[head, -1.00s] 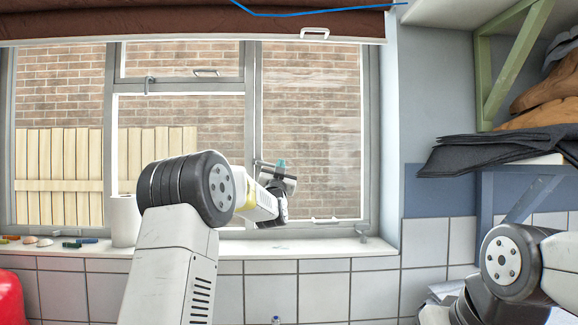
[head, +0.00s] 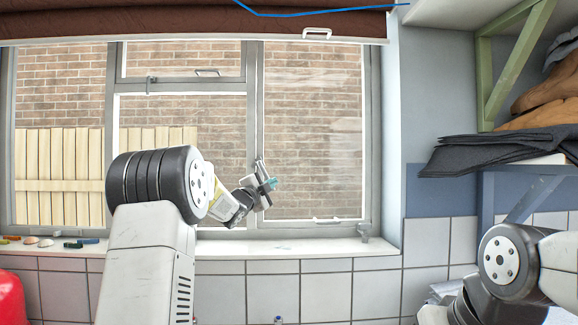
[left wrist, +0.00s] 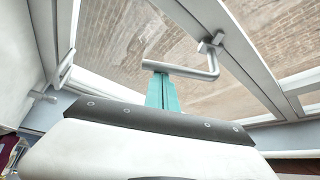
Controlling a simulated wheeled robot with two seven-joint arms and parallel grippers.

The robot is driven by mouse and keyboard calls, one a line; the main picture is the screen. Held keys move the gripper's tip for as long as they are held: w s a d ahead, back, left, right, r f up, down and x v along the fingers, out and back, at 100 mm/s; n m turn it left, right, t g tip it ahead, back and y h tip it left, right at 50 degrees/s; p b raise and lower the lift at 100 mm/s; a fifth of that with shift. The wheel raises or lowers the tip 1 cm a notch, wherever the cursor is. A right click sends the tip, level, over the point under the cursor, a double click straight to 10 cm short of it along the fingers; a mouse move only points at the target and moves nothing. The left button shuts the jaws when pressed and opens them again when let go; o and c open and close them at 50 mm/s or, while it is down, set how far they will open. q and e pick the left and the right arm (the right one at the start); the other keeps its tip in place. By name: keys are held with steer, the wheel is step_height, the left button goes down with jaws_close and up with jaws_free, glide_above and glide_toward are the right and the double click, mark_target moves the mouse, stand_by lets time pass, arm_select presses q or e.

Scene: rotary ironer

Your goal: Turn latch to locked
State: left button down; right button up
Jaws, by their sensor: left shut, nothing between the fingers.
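The window latch is a grey bent lever that shows clearly in the left wrist view (left wrist: 182,70). Its pivot sits on the grey window frame and its arm extends to the left there. In the head view the latch (head: 260,168) is on the upright between the panes, partly hidden by my gripper. My left gripper (head: 270,184) is at the latch, tilted, with teal fingertips. The fingertips (left wrist: 161,92) are shut and empty, right against or just beside the lever's free end; I cannot tell whether they touch. My right gripper is not in view.
A white window sill (head: 290,248) runs below the window, with small coloured items at its left. Another handle (head: 326,219) is low on the right pane. Dark folded cloth (head: 500,150) lies on a shelf at the right. A red object (head: 10,298) stands at lower left.

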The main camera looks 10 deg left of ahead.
arm_select(q)
steer(key=shift+s+a+f+m+g, duration=0.15)
steer(key=shift+a+f+m+g, duration=0.2)
steer(key=shift+a, duration=0.35)
steer(key=shift+s+a+f+m+g, duration=0.15)
steer(key=shift+a+m, duration=0.3)
steer(key=shift+a, duration=0.25)
steer(key=shift+d, duration=0.1)
